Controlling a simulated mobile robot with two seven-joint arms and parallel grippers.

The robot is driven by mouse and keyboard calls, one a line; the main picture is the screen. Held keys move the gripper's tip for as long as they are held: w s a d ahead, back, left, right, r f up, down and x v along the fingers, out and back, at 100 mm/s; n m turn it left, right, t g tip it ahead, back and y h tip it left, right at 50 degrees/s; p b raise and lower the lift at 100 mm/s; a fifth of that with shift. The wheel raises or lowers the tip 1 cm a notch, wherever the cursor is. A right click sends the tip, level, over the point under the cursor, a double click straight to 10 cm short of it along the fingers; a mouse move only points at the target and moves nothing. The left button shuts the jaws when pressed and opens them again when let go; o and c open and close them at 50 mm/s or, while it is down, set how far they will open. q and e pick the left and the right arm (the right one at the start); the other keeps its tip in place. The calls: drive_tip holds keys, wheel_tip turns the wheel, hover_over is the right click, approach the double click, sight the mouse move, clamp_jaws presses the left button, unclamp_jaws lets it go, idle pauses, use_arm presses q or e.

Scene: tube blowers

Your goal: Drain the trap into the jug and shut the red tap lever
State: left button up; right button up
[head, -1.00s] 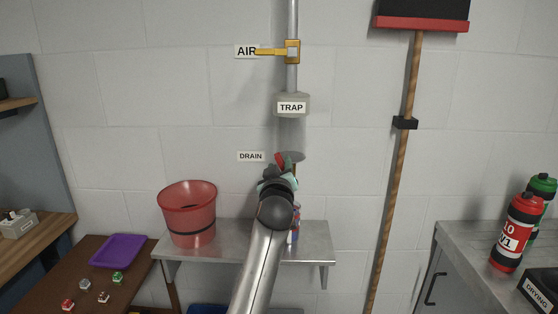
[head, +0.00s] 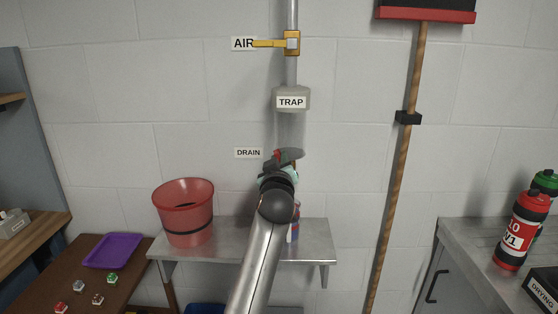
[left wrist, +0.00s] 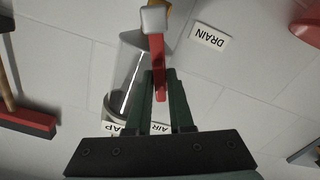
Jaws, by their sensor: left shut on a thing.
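The trap (head: 291,102) is a labelled grey cap on a vertical pipe, with a clear bowl below it. The clear bowl (left wrist: 130,75) also shows in the left wrist view. The red tap lever (left wrist: 157,55) is at the bowl's end, beside the DRAIN label (head: 248,153). My left gripper (left wrist: 159,78) is shut on the red lever, its dark green fingers on either side of it. In the head view my left arm hides most of the tap. A red see-through bucket-like vessel (head: 183,210), possibly the jug, stands on the shelf, left of the tap. My right gripper is out of view.
A yellow air lever (head: 268,43) points left at the AIR label. The metal shelf (head: 310,240) is below the tap. A broom (head: 402,165) hangs on the right. A purple tray (head: 112,250) lies on the left table. Bottles (head: 521,230) stand on the right counter.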

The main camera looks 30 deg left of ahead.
use_arm(q)
clamp_jaws()
idle(0.8)
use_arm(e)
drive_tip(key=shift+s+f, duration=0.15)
